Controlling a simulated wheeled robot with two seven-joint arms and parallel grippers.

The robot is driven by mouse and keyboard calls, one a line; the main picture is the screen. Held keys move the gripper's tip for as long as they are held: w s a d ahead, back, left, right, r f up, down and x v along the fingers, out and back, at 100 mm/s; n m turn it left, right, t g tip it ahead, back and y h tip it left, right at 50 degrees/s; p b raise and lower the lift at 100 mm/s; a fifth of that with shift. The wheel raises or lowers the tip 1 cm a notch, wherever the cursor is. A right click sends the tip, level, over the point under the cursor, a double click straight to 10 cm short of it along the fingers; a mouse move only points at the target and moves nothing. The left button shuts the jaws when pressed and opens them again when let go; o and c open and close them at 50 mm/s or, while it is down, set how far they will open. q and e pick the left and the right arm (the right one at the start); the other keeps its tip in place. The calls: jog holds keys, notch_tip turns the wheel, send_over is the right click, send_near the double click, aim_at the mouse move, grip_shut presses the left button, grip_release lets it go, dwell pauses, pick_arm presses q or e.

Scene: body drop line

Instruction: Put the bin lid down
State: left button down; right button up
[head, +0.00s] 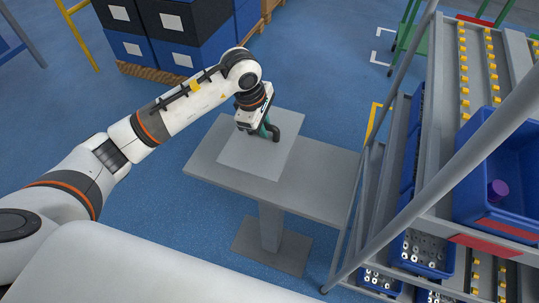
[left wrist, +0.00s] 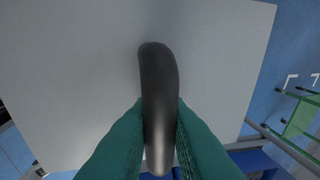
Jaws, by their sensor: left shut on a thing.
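The bin lid (head: 236,153) is a flat light grey square plate at the left part of a grey table (head: 315,180). In the head view it appears on or just above the table top; I cannot tell if it touches. My left gripper (head: 270,133) is over the lid. In the left wrist view the green fingers (left wrist: 160,135) are shut on the lid's dark curved handle (left wrist: 158,75), and the pale lid (left wrist: 70,70) fills most of that view. My right gripper is not in view.
A grey rack with blue bins (head: 510,170) stands close on the right, with a slanting post by the table. A purple cylinder (head: 497,190) is in one bin. Stacked dark blue boxes (head: 180,25) stand at the back left. The table's right part is bare.

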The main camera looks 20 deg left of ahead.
aim_at(263, 146)
pick_arm(q)
notch_tip(263, 146, down, 4)
jog(key=shift+f+p, duration=0.1)
jog(key=shift+p, duration=0.2)
notch_tip(263, 146, down, 4)
jog(key=shift+p, duration=0.35)
jog(key=shift+f, duration=0.1)
jog(key=c, duration=1.4)
grip_release()
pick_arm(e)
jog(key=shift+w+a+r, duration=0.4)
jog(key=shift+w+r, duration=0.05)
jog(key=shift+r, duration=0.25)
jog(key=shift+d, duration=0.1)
pick_arm(q)
jog(key=b+v, duration=0.1)
jog(key=v, duration=1.1)
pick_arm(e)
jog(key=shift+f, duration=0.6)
